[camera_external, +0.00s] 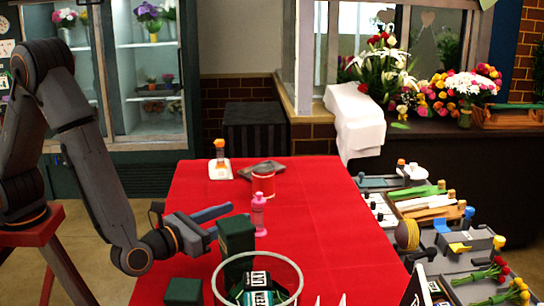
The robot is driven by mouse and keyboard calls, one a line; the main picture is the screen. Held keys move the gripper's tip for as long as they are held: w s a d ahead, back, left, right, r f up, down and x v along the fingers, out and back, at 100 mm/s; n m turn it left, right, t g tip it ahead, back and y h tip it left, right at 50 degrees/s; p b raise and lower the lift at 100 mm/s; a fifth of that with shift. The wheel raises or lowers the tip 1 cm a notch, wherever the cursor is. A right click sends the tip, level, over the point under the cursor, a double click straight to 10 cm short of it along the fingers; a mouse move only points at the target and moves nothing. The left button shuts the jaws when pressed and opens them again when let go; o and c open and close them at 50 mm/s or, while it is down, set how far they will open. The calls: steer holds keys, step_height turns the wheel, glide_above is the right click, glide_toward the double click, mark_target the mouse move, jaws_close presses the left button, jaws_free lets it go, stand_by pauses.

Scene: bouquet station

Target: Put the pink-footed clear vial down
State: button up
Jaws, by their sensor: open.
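The pink-footed vial (259,214) stands upright on the red-covered table (320,220). It looks pink and translucent, with a pink foot at its base. My gripper (226,219) comes in from the left, low over the table. Its jaws are apart and point right toward the vial. The vial appears just past the fingertips with a small gap, and nothing shows between the jaws. The lower finger is partly hidden by a dark green box.
The dark green box (237,238) stands right by my gripper, with a clear glass bowl (257,262) in front. The table's right side is clear.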

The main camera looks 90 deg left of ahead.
mark_target(258, 218)
steer(key=w+a, duration=0.1)
steer(key=w, duration=0.1)
steer(key=w+a+f+p, duration=0.1)
steer(key=a, duration=0.1)
steer(key=shift+w+a+f, duration=0.2)
steer(key=shift+w, duration=0.2)
steer(key=p+x, duration=0.2)
steer(key=x, duration=0.5)
steer(key=shift+w+d+r, duration=0.1)
steer(key=shift+w+r, duration=0.05)
steer(key=shift+w, duration=0.05)
jaws_close()
